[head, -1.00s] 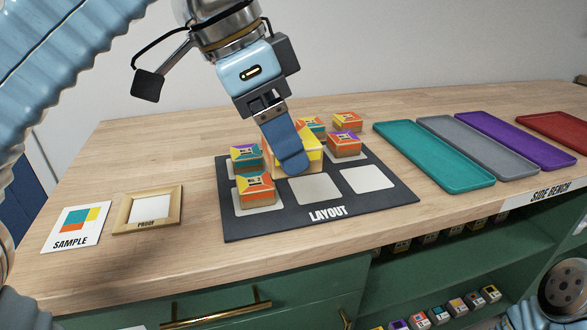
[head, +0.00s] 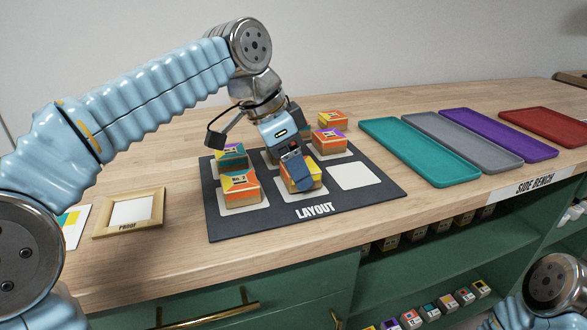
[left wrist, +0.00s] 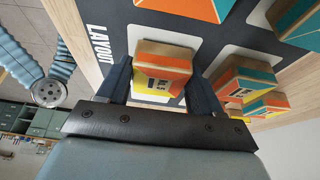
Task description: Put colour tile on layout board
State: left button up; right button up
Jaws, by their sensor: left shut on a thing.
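My left gripper (head: 298,178) is shut on a colour tile (head: 312,176), a wooden block with an orange and yellow top. The tile is at the front middle pad of the dark layout board (head: 245,226); I cannot tell whether it touches the pad. In the left wrist view the held tile (left wrist: 163,68) sits between both fingers. Other tiles stand on the front left pad (head: 240,188), back left pad (head: 232,156) and back right pad (head: 328,142). The front right pad (head: 355,177) is bare. The back middle is partly hidden by my gripper. My right gripper is out of view.
More tiles stand behind the board, one at its back right (head: 333,119). A wooden proof frame (head: 130,212) and sample card (head: 74,224) lie left. Teal (head: 412,150), grey, purple and red trays lie right. Shelves below hold small blocks.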

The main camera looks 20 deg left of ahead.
pick_arm(q)
jog(key=shift+f, duration=0.25)
jog(key=o, duration=1.2)
jog(key=shift+r, duration=0.25)
jog(key=p+v, duration=0.3)
jog(key=v, duration=0.8)
jog(key=shift+s+a+r, duration=0.15)
jog(key=shift+a+r, duration=0.05)
jog(key=shift+r, duration=0.1)
